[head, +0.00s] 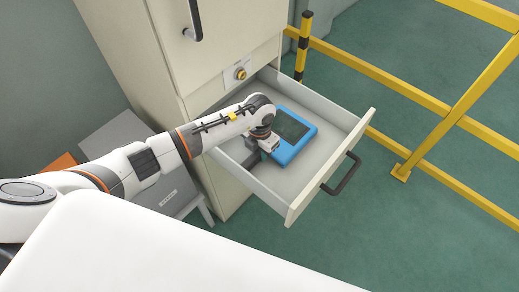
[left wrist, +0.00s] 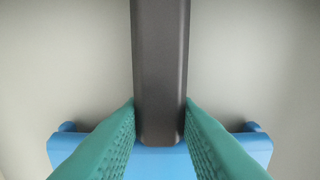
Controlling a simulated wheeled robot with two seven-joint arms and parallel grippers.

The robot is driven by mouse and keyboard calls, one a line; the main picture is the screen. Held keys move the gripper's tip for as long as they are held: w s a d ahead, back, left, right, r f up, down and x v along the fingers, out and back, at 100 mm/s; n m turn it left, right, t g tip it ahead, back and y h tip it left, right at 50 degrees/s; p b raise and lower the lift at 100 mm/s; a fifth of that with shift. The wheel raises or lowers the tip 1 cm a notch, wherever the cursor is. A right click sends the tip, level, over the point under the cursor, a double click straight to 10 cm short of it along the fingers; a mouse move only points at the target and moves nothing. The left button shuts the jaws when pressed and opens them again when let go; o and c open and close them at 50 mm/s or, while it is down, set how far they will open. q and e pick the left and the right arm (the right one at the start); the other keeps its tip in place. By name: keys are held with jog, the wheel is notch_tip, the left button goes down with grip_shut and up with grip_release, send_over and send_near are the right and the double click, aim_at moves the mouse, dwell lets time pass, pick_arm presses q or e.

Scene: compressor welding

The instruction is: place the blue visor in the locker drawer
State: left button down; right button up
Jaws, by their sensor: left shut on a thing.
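The blue visor (head: 293,138), a flat blue frame with a dark window, is inside the open locker drawer (head: 323,183). My left gripper (head: 266,143) reaches down into the drawer at the visor's left edge and is shut on the visor. In the left wrist view, the green finger pads (left wrist: 160,145) close in around a dark grey bar, with the blue visor (left wrist: 160,160) behind and below it. The pale drawer floor fills the background there. Whether the visor touches the drawer floor is hard to tell. My right gripper is not in view.
The cream locker (head: 225,45) stands behind the drawer, with a yellow knob (head: 240,73) above the opening. The drawer has a dark front handle (head: 341,174). Yellow railings (head: 440,130) stand to the right. A grey box-like thing (head: 150,150) stands left of the locker.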

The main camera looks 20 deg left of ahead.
pick_arm(q)
jog(key=c, duration=1.5)
grip_release()
jog(key=shift+f, duration=0.1)
jog(key=shift+c, duration=0.2)
jog(key=o, duration=0.4)
jog(key=shift+r, duration=0.35)
notch_tip(320, 180, up, 12)
jog(key=shift+f+b, duration=0.15)
jog(key=shift+b, duration=0.8)
